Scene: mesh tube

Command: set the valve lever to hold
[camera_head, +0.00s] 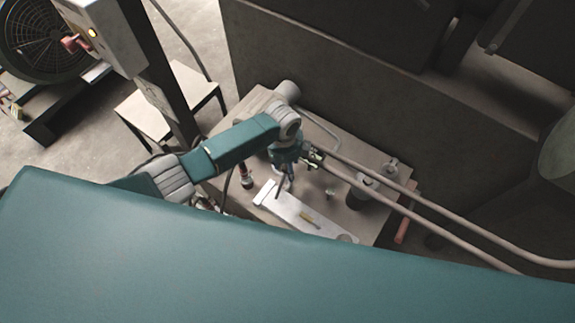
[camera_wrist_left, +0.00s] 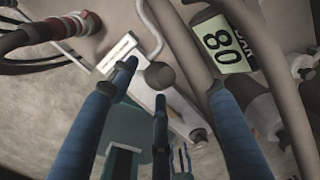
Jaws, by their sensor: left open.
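My left gripper (camera_head: 286,174) reaches down over the low bench, above a pale slotted plate (camera_head: 305,218). In the left wrist view its three blue, dark-tipped fingers (camera_wrist_left: 166,92) are spread open. A dark round knob (camera_wrist_left: 160,75) shows between the fingertips, apart from them as far as I can tell. It looks like the end of the valve lever. A thin dark stick (camera_head: 279,189) at the plate's left end in the head view may be the same lever. The pale plate (camera_wrist_left: 124,47) lies behind the fingers. Any hold marking is too small to read. My right gripper is out of view.
Two pipes (camera_head: 410,205) cross the bench at right. A dark cylinder (camera_head: 362,192) stands beside them; a label reading 80 (camera_wrist_left: 222,42) shows in the wrist view. A red handle (camera_head: 405,214) is at the bench's right edge. A wall (camera_head: 350,90) rises behind.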

